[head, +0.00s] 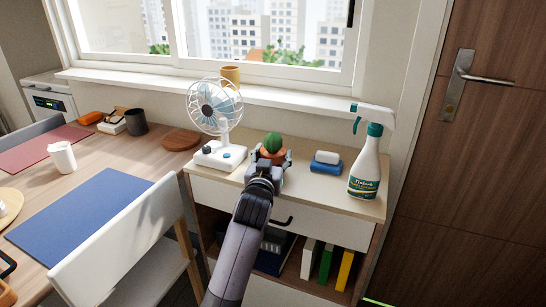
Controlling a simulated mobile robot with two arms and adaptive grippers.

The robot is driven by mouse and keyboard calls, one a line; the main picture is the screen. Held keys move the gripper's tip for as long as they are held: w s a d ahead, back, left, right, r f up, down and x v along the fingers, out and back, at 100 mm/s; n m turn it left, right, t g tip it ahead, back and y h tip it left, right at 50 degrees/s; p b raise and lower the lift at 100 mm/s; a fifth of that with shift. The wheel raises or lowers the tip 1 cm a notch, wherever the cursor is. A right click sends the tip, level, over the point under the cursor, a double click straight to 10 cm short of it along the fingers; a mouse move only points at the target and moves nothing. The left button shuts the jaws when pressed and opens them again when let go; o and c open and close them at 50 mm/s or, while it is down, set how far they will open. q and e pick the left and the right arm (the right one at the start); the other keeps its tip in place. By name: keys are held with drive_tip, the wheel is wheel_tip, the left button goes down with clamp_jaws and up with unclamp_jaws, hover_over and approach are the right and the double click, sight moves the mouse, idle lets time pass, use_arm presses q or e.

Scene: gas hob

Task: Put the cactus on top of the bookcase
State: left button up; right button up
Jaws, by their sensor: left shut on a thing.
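The cactus (272,142) is a small round green plant in a terracotta pot (271,156). It is over the wooden top of the bookcase (312,188), between the fan and the sponge. My left gripper (270,158) is around the pot and shut on it. The pot's underside is hidden by the gripper, so I cannot tell whether it touches the top. My right gripper is not in view.
A white fan (215,115) stands left of the cactus. A blue and white sponge (326,162) and a spray bottle (367,165) stand to the right. A window sill (290,112) runs behind. Books (326,262) fill part of the lower shelf. A white chair (120,245) is at left.

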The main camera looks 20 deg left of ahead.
use_arm(q)
drive_tip(key=shift+f, duration=0.1)
drive_tip(key=o, duration=1.3)
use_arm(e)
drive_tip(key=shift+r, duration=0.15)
use_arm(q)
drive_tip(key=shift+o, duration=0.2)
drive_tip(key=s+d+p, duration=0.1)
drive_tip(key=s+d, duration=0.1)
drive_tip(key=s, duration=0.9)
drive_tip(key=shift+s, duration=0.4)
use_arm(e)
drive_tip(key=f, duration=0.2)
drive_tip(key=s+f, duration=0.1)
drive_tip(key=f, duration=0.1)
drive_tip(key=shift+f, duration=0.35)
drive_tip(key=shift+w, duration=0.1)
